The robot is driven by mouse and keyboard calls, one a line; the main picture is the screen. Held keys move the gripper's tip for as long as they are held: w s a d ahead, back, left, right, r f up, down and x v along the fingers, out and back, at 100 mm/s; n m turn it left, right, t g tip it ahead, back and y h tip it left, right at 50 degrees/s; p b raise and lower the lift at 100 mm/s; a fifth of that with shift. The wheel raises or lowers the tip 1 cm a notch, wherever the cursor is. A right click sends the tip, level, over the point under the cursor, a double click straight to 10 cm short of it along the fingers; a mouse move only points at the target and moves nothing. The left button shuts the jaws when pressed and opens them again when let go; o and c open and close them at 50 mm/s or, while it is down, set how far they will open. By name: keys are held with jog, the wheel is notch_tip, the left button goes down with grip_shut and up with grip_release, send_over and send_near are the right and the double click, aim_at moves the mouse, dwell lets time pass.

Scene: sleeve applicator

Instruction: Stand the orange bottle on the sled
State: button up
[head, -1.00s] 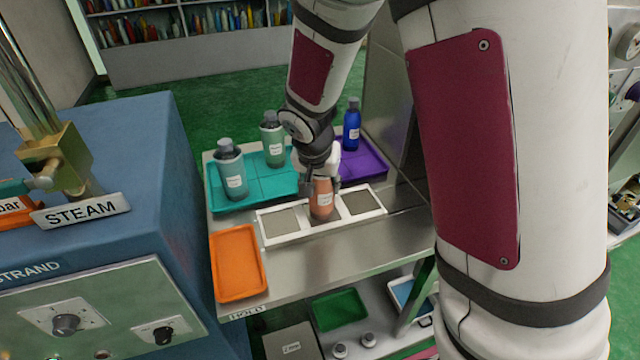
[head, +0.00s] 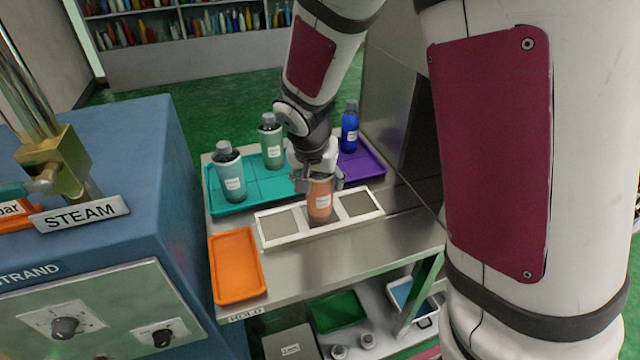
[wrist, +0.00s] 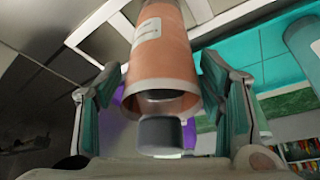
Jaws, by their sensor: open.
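The orange bottle (head: 320,200) stands upright in the middle section of the white-framed sled (head: 270,241) on the steel bench. Its base appears to rest there. My gripper (head: 320,182) is around the bottle's upper part from above and behind, hiding its cap in the head view. In the wrist view the bottle (wrist: 165,60) and its dark grey cap show between the fingers of my gripper (wrist: 165,100). The fingers are spread, with a gap on both sides of the bottle.
A teal tray (head: 228,208) with two green-grey bottles (head: 230,172) is behind left. A purple tray (head: 372,168) with a blue bottle (head: 350,128) is behind right. An empty orange tray (head: 236,265) lies in front left. The blue STEAM machine (head: 110,150) stands at left.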

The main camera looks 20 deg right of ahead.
jog(key=v, duration=1)
jog(key=s+d+r+n+y, duration=0.1)
jog(key=s+r+n, duration=0.2)
jog(key=s, duration=0.8)
jog(key=s+d+r+n+t+y, duration=0.1)
jog(key=s+r, duration=0.4)
jog(key=s, duration=0.6)
jog(key=shift+d+r+n+y, duration=0.35)
jog(key=shift+d+n, duration=0.1)
jog(key=shift+n, duration=0.95)
jog(key=shift+w, duration=0.1)
